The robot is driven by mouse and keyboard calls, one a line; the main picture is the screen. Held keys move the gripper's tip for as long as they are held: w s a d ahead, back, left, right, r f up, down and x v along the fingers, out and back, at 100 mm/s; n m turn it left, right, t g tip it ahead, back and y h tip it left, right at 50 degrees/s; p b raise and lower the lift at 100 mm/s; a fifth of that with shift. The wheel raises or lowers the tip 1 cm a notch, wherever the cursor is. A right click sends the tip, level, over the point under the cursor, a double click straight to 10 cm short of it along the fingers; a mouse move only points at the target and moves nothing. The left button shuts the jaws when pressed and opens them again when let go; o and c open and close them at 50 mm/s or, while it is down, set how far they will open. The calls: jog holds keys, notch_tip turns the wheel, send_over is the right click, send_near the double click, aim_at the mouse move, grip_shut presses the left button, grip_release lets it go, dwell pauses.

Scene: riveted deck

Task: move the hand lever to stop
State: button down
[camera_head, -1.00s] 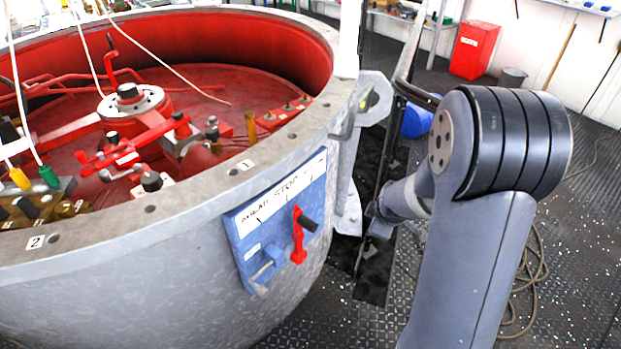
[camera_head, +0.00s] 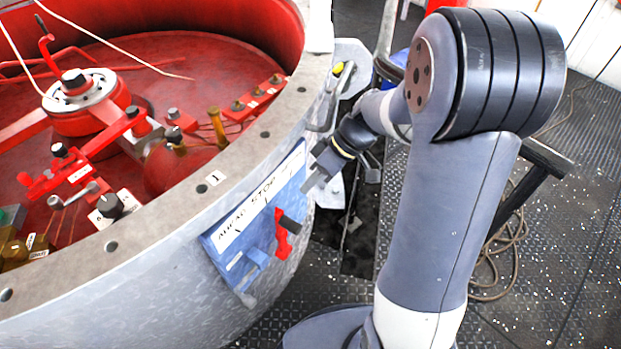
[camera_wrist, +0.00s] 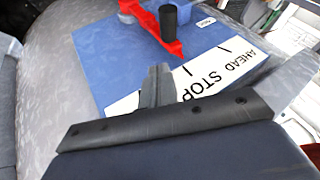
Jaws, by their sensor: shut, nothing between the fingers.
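The hand lever (camera_head: 282,240) is red with a black grip and sits on a blue panel (camera_head: 223,243) on the drum's outer wall. The panel's white strip reads AHEAD and STOP. My gripper (camera_head: 310,184) is shut and empty, at the panel's upper right, apart from the lever. In the wrist view the shut fingers (camera_wrist: 158,82) overlap the strip beside STOP, and the lever (camera_wrist: 168,38) with its black grip is beyond them.
A large grey drum (camera_head: 130,272) with a red interior holds other red levers and valves. A rail bracket (camera_head: 343,75) juts from the drum behind my wrist. Hoses (camera_head: 500,265) lie on the deck.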

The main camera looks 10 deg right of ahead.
aim_at(283, 213)
jog(key=b+x, duration=0.1)
jog(key=x, duration=0.6)
jog(key=shift+s+a+b, duration=0.35)
jog(key=shift+s+b, duration=0.15)
jog(key=shift+b, duration=0.2)
jog(key=shift+r, duration=0.1)
